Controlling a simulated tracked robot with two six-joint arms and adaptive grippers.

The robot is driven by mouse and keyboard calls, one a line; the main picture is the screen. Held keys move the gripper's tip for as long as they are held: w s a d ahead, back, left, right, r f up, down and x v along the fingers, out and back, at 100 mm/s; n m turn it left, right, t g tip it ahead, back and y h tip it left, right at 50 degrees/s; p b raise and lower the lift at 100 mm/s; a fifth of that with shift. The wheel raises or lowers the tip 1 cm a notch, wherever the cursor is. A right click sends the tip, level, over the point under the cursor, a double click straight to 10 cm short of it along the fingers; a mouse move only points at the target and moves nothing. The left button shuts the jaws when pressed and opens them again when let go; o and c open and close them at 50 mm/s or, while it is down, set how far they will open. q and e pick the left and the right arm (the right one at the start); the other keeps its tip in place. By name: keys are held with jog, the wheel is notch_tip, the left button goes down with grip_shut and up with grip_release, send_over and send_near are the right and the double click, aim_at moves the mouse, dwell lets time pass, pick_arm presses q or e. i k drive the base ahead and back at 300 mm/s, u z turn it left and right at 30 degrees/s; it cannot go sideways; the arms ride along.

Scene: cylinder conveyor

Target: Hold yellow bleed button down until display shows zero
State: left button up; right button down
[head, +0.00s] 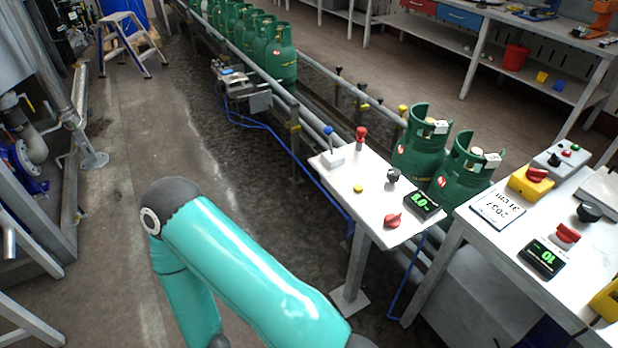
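A small round yellow button (358,188) sits on the white top of a narrow control stand (345,208), near its middle. Nothing touches the button. A black display (422,204) lies at the stand's right edge. Its green digits look like 8.0, but they are small and tilted. One of my teal arms bends across the lower left, in front of and left of the stand. Neither gripper shows in the head view.
The stand also has a red knob (392,220), a black knob (393,175), a red-topped lever (361,138) and a blue-topped lever (329,142). Green gas cylinders (464,170) stand behind it. A white table (585,245) is at right. Floor at left is open.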

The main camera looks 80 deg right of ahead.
aim_at(358, 188)
jog(key=u, duration=0.45)
jog(key=i, duration=0.3)
jog(key=z, duration=1.5)
jog(key=i, duration=0.2)
jog(key=z, duration=2)
jog(key=k, duration=0.5)
jog(key=z, duration=0.2)
jog(key=i, duration=0.5)
jog(key=u, duration=0.2)
jog(key=k, duration=0.35)
jog(key=z, duration=0.05)
